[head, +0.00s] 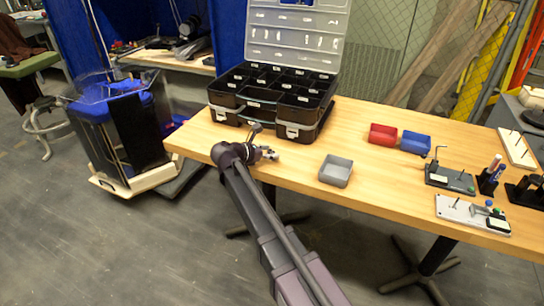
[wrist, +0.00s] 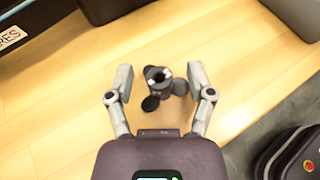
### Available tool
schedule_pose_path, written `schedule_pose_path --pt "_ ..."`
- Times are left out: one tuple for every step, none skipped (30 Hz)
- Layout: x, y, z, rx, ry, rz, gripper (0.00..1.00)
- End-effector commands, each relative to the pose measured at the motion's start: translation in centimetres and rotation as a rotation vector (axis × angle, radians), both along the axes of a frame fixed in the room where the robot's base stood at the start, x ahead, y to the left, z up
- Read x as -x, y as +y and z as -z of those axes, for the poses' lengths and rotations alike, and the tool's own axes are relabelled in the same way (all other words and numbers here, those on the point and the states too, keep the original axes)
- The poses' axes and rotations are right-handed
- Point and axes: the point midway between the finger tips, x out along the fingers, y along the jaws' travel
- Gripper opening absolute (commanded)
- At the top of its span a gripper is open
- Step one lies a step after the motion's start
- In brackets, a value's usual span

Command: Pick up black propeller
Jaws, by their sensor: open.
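The black propeller (wrist: 155,90) lies on the light wooden table, between and just ahead of the two grey fingers of my gripper (wrist: 160,92) in the wrist view. The fingers stand apart on its left and right, and neither visibly touches it. In the head view my gripper (head: 264,144) hangs over the near left part of the table (head: 300,165), in front of the black case. I cannot make out the propeller in the head view.
The open black case (head: 275,100) stands close behind my gripper. A grey bin (head: 335,171) is to its right, with a red bin (head: 383,135) and a blue bin (head: 415,145) farther back. Tool stands (head: 450,178) are at the right. The table's front edge is near.

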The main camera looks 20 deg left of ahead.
Motion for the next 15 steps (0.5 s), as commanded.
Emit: schedule_pose_path --pt "0.01 0.01 -0.02 0.000 0.000 0.000 0.69" --pt "0.01 0.01 -0.02 0.000 0.000 0.000 0.69" --pt "0.01 0.01 -0.02 0.000 0.000 0.000 0.69" --pt "0.01 0.01 -0.02 0.000 0.000 0.000 0.69" --pt "0.01 0.01 -0.02 0.000 0.000 0.000 0.69" --pt "0.02 0.02 -0.01 0.000 0.000 0.000 0.69" --pt "0.02 0.02 -0.01 0.000 0.000 0.000 0.69" --pt "0.02 0.02 -0.01 0.000 0.000 0.000 0.69" --pt "0.02 0.02 -0.01 0.000 0.000 0.000 0.69" --pt "0.02 0.02 -0.01 0.000 0.000 0.000 0.69" --pt "0.02 0.02 -0.01 0.000 0.000 0.000 0.69" --pt "0.02 0.03 -0.02 0.000 0.000 0.000 0.57" --pt "0.02 0.03 -0.02 0.000 0.000 0.000 0.48" --pt "0.02 0.03 -0.02 0.000 0.000 0.000 0.39" --pt "0.02 0.03 -0.02 0.000 0.000 0.000 0.29"
